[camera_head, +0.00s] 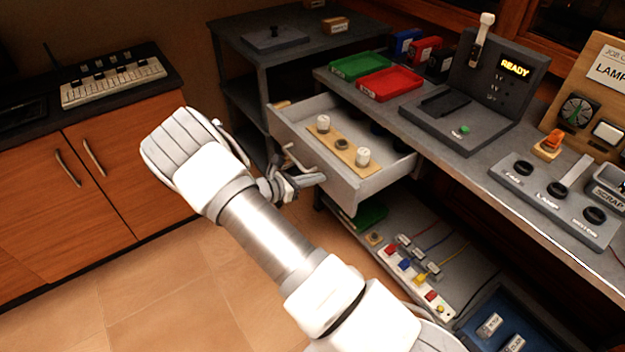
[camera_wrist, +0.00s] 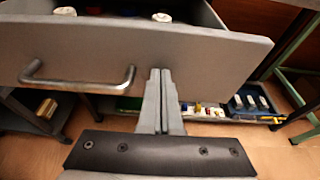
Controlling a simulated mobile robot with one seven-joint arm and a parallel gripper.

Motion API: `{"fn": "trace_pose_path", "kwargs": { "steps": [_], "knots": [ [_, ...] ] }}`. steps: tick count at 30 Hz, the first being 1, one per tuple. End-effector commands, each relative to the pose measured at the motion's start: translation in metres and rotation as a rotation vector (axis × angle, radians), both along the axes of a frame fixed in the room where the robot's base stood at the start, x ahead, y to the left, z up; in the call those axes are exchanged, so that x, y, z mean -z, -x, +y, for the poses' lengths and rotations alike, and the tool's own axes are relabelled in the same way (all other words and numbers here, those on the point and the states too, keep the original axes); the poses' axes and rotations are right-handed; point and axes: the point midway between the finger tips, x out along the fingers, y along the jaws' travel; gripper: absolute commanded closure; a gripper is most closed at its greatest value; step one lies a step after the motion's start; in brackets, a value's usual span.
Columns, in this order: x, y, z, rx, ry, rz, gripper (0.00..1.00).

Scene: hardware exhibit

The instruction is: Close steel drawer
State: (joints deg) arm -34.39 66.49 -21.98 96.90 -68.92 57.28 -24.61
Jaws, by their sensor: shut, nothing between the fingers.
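The steel drawer (camera_head: 365,191) is pulled out from under the workbench. It holds a wooden strip (camera_head: 335,144) with two white knobs and a dark piece between them. Its grey front panel fills the upper part of the wrist view (camera_wrist: 200,50), with a metal bar handle (camera_wrist: 80,82) on the left. My gripper (camera_head: 318,178) is shut and empty in front of the drawer front. In the wrist view its closed fingertips (camera_wrist: 160,75) are at the panel's lower part, right of the handle. I cannot tell whether they touch the panel.
The worktop carries a green tray (camera_head: 360,66), a red tray (camera_head: 389,83) and a dark console with a "READY" display (camera_head: 515,68). Below the drawer, a lower shelf (camera_head: 400,262) holds small coloured parts and a blue bin (camera_head: 500,325). Wooden cabinets (camera_head: 110,170) stand left; floor between is clear.

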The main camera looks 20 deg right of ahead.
Motion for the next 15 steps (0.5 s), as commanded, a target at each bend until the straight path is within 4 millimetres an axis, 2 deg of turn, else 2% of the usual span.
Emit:
{"fn": "trace_pose_path", "kwargs": {
  "steps": [8,15],
  "knots": [
    [0.000,-0.016,-0.055,0.007,0.004,0.000,1.00],
    [0.001,-0.036,-0.118,0.007,0.004,-0.001,1.00]
  ]
}}
